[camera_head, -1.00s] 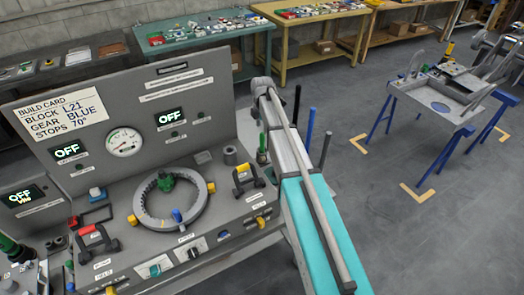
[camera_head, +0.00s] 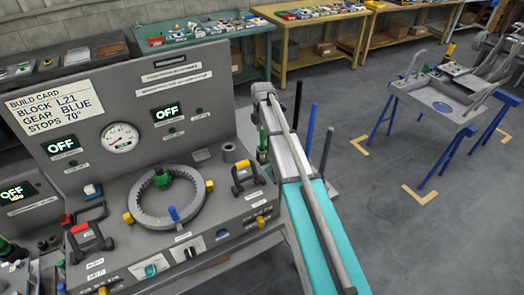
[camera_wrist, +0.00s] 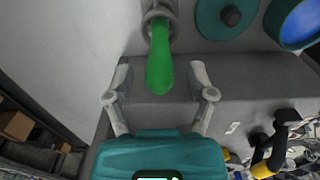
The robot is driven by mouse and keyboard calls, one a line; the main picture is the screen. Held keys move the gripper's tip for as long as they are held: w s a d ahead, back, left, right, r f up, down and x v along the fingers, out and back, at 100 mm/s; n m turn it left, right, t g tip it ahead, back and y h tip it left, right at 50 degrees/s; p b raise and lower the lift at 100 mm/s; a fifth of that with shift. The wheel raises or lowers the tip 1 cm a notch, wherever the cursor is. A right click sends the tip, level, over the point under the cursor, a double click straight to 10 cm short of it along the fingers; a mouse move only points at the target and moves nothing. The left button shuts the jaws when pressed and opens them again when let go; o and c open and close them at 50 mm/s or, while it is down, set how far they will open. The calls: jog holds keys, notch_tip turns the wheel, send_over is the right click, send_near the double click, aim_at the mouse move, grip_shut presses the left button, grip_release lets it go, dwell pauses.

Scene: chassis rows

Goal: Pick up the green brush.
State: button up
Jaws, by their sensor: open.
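The green brush (camera_wrist: 160,65) shows in the wrist view as a rounded green handle rising from a grey ring-shaped holder (camera_wrist: 158,12); its lower part is hidden in the holder. My gripper (camera_wrist: 160,76) is open, with one pale finger on each side of the handle. Gaps show between both fingers and the handle, so neither appears to touch it. In the head view my arm hides most of this spot, and the gripper itself cannot be made out; a small green upright piece (camera_head: 262,139) shows just left of the arm.
In the wrist view a teal disc with a dark knob (camera_wrist: 231,16) and a blue round piece (camera_wrist: 300,24) lie right of the brush. A yellow-and-black handle (camera_wrist: 267,155) is lower right. In the head view the grey console (camera_head: 215,215) stands left; open floor (camera_head: 375,215) lies right.

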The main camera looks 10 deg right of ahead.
jog(key=shift+f+b, duration=0.3)
jog(key=shift+f, duration=0.3)
grip_shut()
dwell(0.4)
